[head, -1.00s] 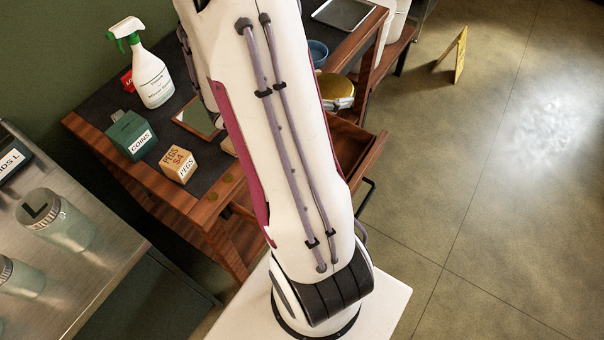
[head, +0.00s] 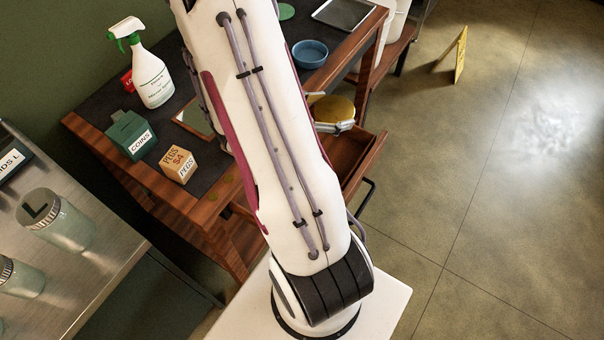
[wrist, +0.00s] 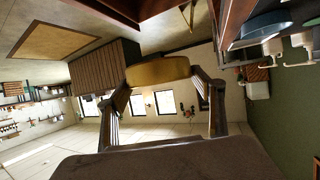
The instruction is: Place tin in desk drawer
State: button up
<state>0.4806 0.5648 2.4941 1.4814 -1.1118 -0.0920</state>
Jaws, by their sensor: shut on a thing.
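A round tin with a gold top (head: 334,109) shows just right of my arm in the head view, above or near the far end of the pulled-out desk drawer (head: 347,151). I cannot tell its exact height over the drawer. In the wrist view the gold tin (wrist: 158,71) sits between the two fingertips of my gripper (wrist: 164,82), which is shut on it. In the head view my arm hides most of the gripper and part of the drawer. The drawer's visible interior looks empty.
The dark desktop holds a spray bottle (head: 149,75), a green coins box (head: 131,135), a pegs box (head: 178,163), a blue bowl (head: 310,54) and a grey tray (head: 343,13). A steel counter (head: 95,245) stands at left. Floor at right is open around a yellow sign (head: 460,55).

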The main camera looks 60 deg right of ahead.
notch_tip(320, 180, down, 10)
dwell(0.6)
dwell(0.4)
jog(key=shift+f, duration=2.8)
jog(key=shift+f, duration=0.1)
jog(key=shift+f, duration=1.95)
jog(key=shift+f, duration=0.2)
jog(key=o, duration=1.2)
jog(key=shift+c, duration=0.2)
jog(key=shift+r, duration=0.2)
